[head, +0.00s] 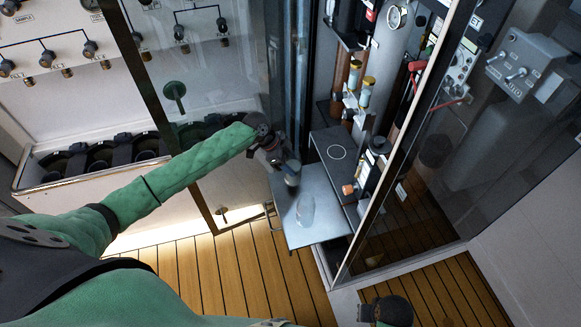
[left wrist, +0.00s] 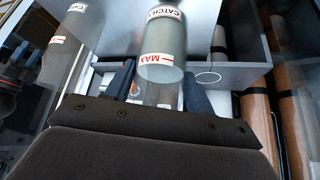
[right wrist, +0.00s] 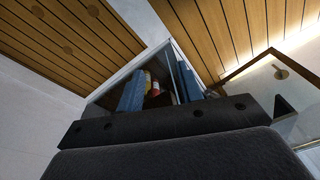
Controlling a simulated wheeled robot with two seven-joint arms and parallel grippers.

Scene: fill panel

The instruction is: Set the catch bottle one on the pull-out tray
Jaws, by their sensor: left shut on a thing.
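The catch bottle (left wrist: 163,45), a clear cylinder with a grey-green fill, a CATCH label and a red MAX mark, stands between the fingers of my left gripper (left wrist: 158,90). In the head view the bottle (head: 292,179) is small and partly covered by my left gripper (head: 280,163), which is shut on it. It is over the back left part of the pull-out tray (head: 325,228); whether it touches the tray I cannot tell. A pale, bottle-like shape shows on the tray in front of it, possibly a reflection. My right gripper (right wrist: 160,90) is open and empty.
A dark shelf with a white ring (head: 337,152) sits right behind the tray. Valves, small bottles and a grey cylinder (head: 392,45) crowd the cabinet. Glass doors (head: 190,90) stand left and right (head: 425,150). The wooden floor (head: 255,275) before the tray is clear.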

